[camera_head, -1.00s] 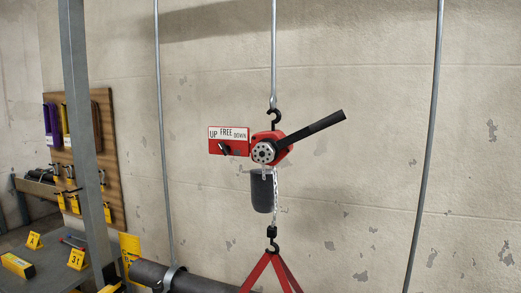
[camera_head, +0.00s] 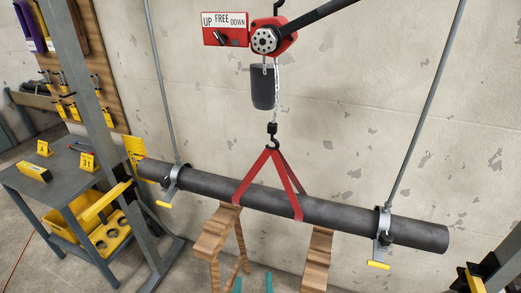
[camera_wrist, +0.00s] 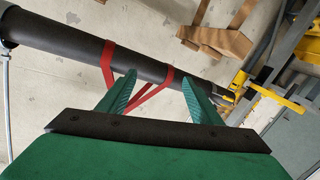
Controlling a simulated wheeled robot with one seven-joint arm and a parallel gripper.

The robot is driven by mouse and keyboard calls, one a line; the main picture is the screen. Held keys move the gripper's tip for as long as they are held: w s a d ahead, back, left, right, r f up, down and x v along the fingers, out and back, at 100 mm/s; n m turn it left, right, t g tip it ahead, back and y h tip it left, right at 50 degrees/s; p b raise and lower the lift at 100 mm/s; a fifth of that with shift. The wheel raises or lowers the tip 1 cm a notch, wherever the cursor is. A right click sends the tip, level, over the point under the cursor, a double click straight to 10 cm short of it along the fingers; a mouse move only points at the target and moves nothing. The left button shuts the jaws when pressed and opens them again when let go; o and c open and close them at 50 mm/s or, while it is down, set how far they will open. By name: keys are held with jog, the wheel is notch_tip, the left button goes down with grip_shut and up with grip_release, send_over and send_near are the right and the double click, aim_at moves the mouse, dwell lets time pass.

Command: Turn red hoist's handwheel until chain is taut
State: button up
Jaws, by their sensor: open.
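The red hoist (camera_head: 285,27) hangs near the top of the head view, with a pale round handwheel (camera_head: 265,39) on its face and a black lever pointing up right. Its plate (camera_head: 225,28) reads UP, FREE, DOWN above a dark selector knob. A chain (camera_head: 276,95) runs down beside a dark chain bag (camera_head: 264,88) to a hook (camera_head: 272,141). The hook holds a red sling (camera_head: 289,183) around the dark pipe (camera_head: 345,215); it looks nearly straight. My gripper (camera_head: 253,283) is open and empty, low and well below the hoist; its green fingers (camera_wrist: 159,92) point toward the pipe.
Hanging clamps (camera_head: 384,225) hold the pipe near both ends. Wooden stands (camera_head: 215,232) are below it. A grey post (camera_head: 88,100) and a trolley (camera_head: 60,180) with yellow bins stand left. The wall beside the hoist is bare.

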aim_at(263, 40)
jog(key=w+a+r+m+h, duration=0.1)
jog(key=w+r, duration=0.4)
jog(key=r, duration=0.4)
jog(key=w+a+r+m+t+h, duration=0.1)
jog(key=w+r, duration=0.5)
jog(key=r, duration=0.3)
jog(key=w+r+m+h, duration=0.15)
jog(key=w+r, duration=0.35)
jog(key=r, duration=0.5)
jog(key=s+r+m+h, duration=0.1)
jog(key=s+r+m, duration=0.25)
jog(key=r, duration=1.15)
jog(key=s+r+m+h, duration=0.15)
jog(key=s+r, duration=0.35)
jog(key=r, duration=1)
jog(key=shift+g, duration=0.3)
jog(key=x, duration=1.1)
jog(key=shift+f, duration=0.3)
jog(key=shift+c, duration=0.3)
jog(key=c, duration=1)
